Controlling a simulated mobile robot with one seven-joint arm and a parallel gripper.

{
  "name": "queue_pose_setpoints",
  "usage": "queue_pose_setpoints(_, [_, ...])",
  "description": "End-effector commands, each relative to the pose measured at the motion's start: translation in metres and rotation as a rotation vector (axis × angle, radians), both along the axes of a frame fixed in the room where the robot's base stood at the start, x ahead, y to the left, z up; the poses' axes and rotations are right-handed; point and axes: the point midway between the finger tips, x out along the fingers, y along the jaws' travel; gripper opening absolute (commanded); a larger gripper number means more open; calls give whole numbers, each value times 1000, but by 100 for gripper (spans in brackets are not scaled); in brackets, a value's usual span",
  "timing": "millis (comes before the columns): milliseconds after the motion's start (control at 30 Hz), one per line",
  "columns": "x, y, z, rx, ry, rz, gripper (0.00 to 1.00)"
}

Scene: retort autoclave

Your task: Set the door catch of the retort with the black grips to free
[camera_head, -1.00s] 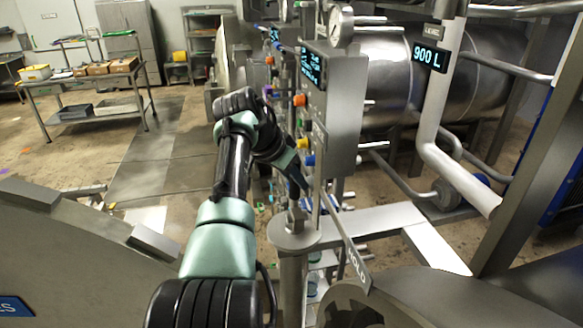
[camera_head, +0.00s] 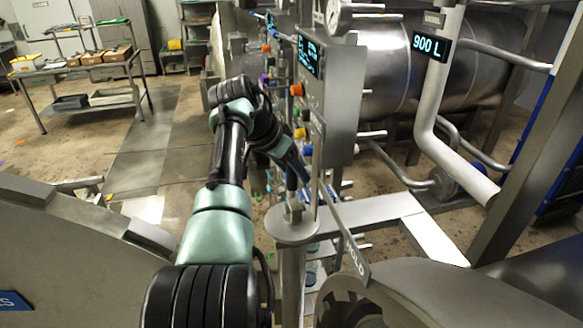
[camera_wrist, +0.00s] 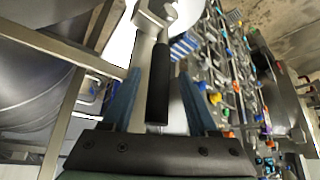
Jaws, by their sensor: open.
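A metal lever with a black grip (camera_wrist: 158,92) shows in the wrist view. The grip lies between the two blue fingers of my gripper (camera_wrist: 160,78), with room on both sides, so the gripper is open around it. The lever's metal head (camera_wrist: 155,14) is at the top of that view. In the head view my gripper (camera_head: 298,177) points down just above a round-topped metal post (camera_head: 293,228). The black grip is not distinguishable in the head view.
A control box with a lit display (camera_head: 309,56) and coloured buttons stands just beyond my gripper. A pipe with a 900 L sign (camera_head: 430,47) and a steel beam (camera_head: 435,240) are at right. Large curved metal (camera_head: 80,250) fills the lower left.

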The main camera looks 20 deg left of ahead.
Motion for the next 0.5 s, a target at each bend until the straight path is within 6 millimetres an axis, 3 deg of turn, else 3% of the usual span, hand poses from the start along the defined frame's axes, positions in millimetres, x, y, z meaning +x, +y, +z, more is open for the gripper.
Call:
queue_pose_setpoints(267, [-6, 4, 9, 1, -4, 0, 60])
queue_pose_setpoints(367, [-13, 7, 20, 3, -4, 1, 60])
queue_pose_setpoints(500, [-31, 15, 49, 3, -8, 2, 60])
